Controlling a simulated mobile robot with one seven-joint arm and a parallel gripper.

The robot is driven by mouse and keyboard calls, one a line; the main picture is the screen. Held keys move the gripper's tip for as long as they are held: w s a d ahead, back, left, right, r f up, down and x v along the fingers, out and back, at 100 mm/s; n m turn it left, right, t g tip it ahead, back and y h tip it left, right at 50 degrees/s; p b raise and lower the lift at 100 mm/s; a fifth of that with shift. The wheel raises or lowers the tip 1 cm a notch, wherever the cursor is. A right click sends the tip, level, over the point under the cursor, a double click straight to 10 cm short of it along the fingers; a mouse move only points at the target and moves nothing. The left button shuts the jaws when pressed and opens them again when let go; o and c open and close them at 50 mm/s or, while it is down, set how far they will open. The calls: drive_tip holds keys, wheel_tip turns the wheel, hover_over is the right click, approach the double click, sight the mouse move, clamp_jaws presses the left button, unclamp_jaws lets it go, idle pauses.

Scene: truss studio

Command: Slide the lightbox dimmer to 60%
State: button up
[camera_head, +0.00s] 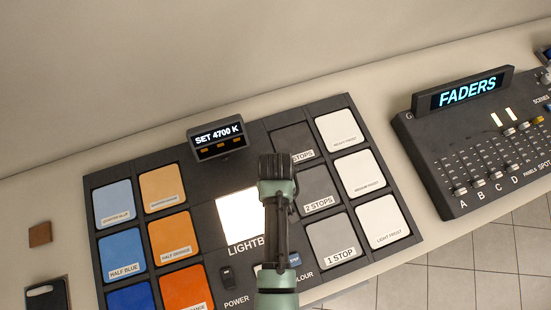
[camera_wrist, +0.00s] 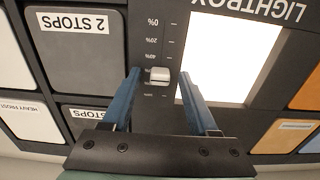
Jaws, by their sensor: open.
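In the wrist view the white dimmer knob (camera_wrist: 159,75) sits on a vertical slot with a percent scale (camera_wrist: 152,40) beside it, shown upside down. Marks 0%, 20% and 40% read above the knob in the picture. The knob is just below the 40% mark; the label level with it is hard to make out. My gripper (camera_wrist: 160,74) is open, with one blue finger on each side of the knob and gaps visible. The lit lightbox panel (camera_head: 238,218) is beside the slot. In the head view my gripper (camera_head: 278,172) covers the dimmer.
Filter swatches, such as 2 STOPS (camera_head: 318,188) and half orange (camera_head: 170,235), flank the lightbox. A display reading SET 4700 K (camera_head: 218,137) stands behind. A power switch (camera_head: 227,277) is in front. A FADERS console (camera_head: 480,140) stands to the right.

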wheel_tip(320, 180, up, 13)
drive_tip(key=b, duration=0.1)
idle(0.4)
idle(0.4)
